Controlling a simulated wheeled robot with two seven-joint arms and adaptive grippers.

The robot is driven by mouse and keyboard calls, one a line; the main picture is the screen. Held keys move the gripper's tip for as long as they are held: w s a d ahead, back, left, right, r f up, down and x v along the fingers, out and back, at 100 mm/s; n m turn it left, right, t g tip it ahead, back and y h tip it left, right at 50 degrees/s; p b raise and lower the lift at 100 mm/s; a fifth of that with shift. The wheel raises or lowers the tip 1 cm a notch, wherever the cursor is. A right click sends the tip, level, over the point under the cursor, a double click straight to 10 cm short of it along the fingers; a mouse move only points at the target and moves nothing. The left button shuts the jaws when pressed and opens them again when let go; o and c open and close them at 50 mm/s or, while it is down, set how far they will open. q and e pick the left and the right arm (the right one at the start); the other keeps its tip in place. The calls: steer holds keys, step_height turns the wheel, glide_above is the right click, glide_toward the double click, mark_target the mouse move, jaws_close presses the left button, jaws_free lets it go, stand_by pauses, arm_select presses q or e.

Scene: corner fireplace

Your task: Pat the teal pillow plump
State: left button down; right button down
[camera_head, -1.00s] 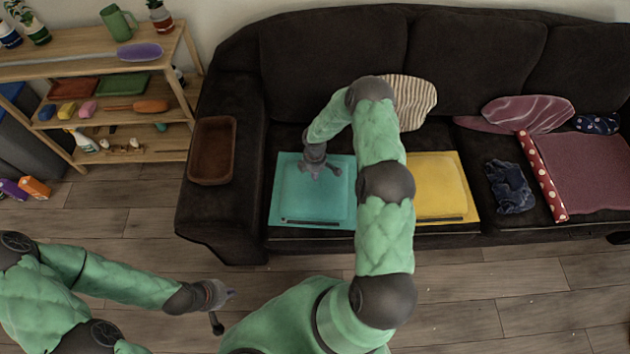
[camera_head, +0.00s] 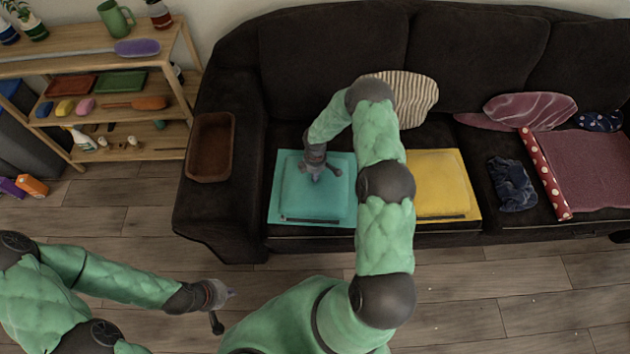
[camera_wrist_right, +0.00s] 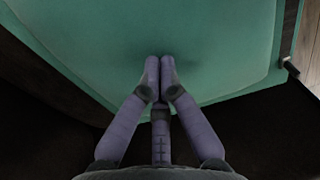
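The teal pillow (camera_head: 300,198) lies on a flat teal square mat (camera_head: 273,208) on the left seat of the dark sofa. It has a rounded top and a dark strip along its front edge. My right gripper (camera_head: 317,177) points down over the pillow's upper middle. In the right wrist view its fingertips (camera_wrist_right: 160,65) are together with nothing between them, against the teal pillow (camera_wrist_right: 205,45). A soft shadow lies at the tips; I cannot tell whether they press on it. My left gripper (camera_head: 228,296) is low over the floor, away from the sofa; its fingers are unclear.
A yellow pillow (camera_head: 436,185) lies to the right, partly behind my right arm. A brown tray (camera_head: 210,148) sits on the sofa's left armrest. A striped cushion (camera_head: 412,95) leans behind. A wooden shelf (camera_head: 172,60) stands at left. The floor in front is clear.

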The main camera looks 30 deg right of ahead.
steer(key=shift+f, duration=0.4)
steer(key=shift+r, duration=0.15)
steer(key=shift+s+d+r+p, duration=0.3)
steer(key=shift+d+r, duration=0.1)
steer(key=shift+r, duration=0.05)
steer(key=shift+s+d+r+p, duration=0.8)
steer(key=shift+d+r+p, duration=0.05)
steer(key=shift+d+r, duration=0.25)
steer(key=shift+a, duration=0.1)
steer(key=shift+f, duration=0.2)
